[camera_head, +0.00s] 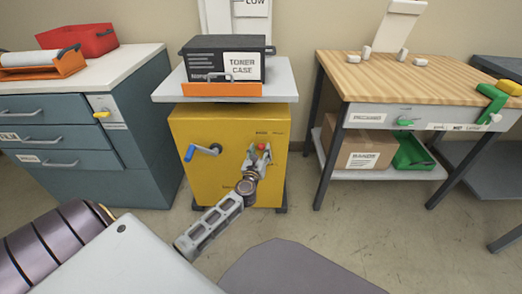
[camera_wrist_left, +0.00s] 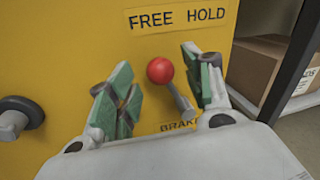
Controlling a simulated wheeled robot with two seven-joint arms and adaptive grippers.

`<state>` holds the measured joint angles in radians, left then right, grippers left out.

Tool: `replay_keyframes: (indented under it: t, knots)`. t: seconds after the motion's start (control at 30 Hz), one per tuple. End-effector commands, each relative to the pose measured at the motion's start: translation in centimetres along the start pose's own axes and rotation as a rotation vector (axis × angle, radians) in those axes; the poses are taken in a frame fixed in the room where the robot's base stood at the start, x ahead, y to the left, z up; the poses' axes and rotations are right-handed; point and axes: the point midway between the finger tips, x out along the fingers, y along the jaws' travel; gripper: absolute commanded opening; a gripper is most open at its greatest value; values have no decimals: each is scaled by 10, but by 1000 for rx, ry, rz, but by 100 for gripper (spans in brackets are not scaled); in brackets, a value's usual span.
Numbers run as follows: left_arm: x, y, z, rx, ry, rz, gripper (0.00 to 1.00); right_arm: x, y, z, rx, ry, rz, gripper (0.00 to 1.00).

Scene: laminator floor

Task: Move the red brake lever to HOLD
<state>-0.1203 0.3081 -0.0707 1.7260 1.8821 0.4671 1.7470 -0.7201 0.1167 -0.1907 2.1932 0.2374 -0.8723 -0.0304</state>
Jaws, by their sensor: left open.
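The red brake lever's round knob (camera_wrist_left: 160,70) is on the front of the yellow cabinet (camera_wrist_left: 60,60). In the left wrist view its grey shaft leans up and left from its pivot, toward the FREE side. The FREE and HOLD label (camera_wrist_left: 178,18) is above it, with HOLD at the right. My left gripper (camera_wrist_left: 156,62) is open, one green-padded finger on each side of the knob, with visible gaps. In the head view, the left gripper (camera_head: 258,160) is at the cabinet's upper right front, by the red knob (camera_head: 262,147). My right gripper is not in view.
A blue-handled crank (camera_head: 203,151) is left of the lever on the cabinet. The toner case (camera_head: 228,60) stands on top. A blue drawer unit (camera_head: 85,125) is at the left, a wooden-topped bench (camera_head: 425,78) at the right.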

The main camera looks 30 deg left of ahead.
Motion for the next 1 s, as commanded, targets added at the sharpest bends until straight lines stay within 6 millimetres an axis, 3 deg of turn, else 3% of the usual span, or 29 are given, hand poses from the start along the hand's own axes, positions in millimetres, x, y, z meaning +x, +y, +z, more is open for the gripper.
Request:
replay_keyframes:
  t: [0.23, 0.67, 1.0]
  knots:
    - [15, 0, 0, 0, -1, 0, 51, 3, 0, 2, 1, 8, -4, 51]
    - [18, 0, 1, 0, -1, 0, 51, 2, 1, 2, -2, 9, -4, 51]
    - [18, 0, 1, 0, -1, 1, 8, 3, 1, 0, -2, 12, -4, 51]
